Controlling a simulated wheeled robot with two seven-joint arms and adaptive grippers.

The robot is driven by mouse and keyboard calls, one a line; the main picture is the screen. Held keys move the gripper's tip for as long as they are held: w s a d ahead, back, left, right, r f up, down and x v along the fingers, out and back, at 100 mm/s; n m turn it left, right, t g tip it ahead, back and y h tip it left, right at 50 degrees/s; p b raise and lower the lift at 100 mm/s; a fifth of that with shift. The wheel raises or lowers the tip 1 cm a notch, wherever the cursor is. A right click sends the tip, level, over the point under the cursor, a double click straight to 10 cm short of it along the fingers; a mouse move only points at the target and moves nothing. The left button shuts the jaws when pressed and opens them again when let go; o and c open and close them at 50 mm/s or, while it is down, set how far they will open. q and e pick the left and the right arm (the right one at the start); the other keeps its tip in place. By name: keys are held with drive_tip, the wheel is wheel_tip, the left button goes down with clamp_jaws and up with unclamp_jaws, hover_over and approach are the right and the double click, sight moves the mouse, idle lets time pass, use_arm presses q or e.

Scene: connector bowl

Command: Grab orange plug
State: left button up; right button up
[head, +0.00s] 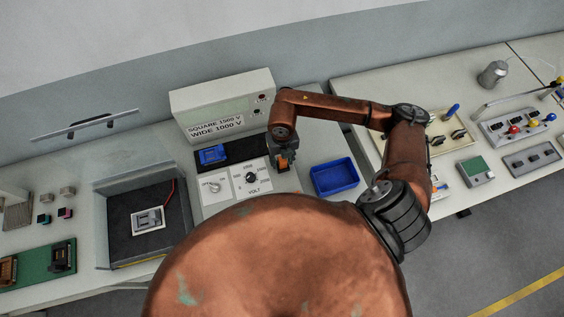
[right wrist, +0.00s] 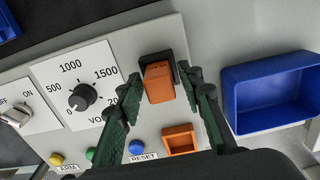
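The orange plug (right wrist: 159,82) sits upright against a dark holder on the light panel in the right wrist view. In the head view a bit of orange (head: 283,165) shows just below my right gripper (head: 284,155). In the right wrist view the green-padded fingers of my right gripper (right wrist: 165,82) are spread on either side of the plug, with a gap visible on each side. The lower fingers cover part of the panel. An orange square socket (right wrist: 181,139) lies below the plug. My left gripper is not in view.
An empty blue bin (head: 335,177) stands right of the panel; it also shows in the right wrist view (right wrist: 272,92). A voltage dial (right wrist: 82,97) and coloured buttons are to the left. A grey meter box (head: 222,104) stands behind. A dark tray (head: 117,226) is farther left.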

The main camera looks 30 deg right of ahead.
clamp_jaws()
drive_tip(key=shift+r, duration=0.15)
